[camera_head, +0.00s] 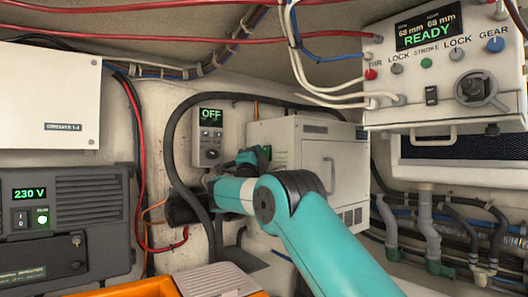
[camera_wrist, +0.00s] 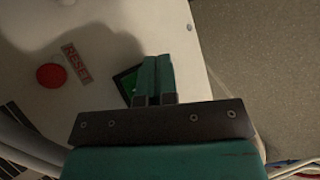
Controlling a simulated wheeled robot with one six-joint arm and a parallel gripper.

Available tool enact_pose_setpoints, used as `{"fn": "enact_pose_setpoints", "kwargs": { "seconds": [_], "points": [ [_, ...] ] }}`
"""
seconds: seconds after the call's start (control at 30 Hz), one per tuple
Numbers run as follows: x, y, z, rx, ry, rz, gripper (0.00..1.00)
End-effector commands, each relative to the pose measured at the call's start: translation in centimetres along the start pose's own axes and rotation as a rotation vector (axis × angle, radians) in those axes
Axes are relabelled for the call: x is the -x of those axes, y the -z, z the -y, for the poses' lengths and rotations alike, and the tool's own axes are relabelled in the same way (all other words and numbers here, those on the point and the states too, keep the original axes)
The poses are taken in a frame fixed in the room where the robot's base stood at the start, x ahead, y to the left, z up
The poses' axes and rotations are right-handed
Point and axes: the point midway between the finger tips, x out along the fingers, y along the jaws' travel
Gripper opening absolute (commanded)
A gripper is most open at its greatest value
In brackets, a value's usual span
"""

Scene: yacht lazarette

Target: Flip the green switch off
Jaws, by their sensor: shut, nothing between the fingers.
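A green switch in a dark frame (camera_wrist: 128,82) is on a pale panel in the wrist view, mostly hidden behind my fingers. In the head view a small green patch (camera_head: 267,152) shows at the left side of the white cabinet, partly behind my gripper; its position is too small to read. My gripper (camera_wrist: 158,60) is shut and empty, its teal fingers side by side in front of the switch. I cannot tell if they touch it. In the head view my gripper (camera_head: 247,157) is at the cabinet's left side.
A red button (camera_wrist: 51,77) and a RESET label (camera_wrist: 76,62) are left of the switch. A white cabinet (camera_head: 330,160) stands behind my arm. A small panel reading OFF (camera_head: 210,117) is on the wall. A grey unit reading 230 V (camera_head: 90,205) has a lit green button (camera_head: 42,219).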

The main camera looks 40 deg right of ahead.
Motion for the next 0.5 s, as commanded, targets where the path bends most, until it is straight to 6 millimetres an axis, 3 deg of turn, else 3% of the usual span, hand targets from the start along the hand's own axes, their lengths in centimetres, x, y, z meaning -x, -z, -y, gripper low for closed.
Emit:
{"fn": "enact_pose_setpoints", "kwargs": {
  "seconds": [0.5],
  "points": [
    [0.86, -0.63, 0.65, -0.001, 0.001, 0.0, 0.0]
  ]
}}
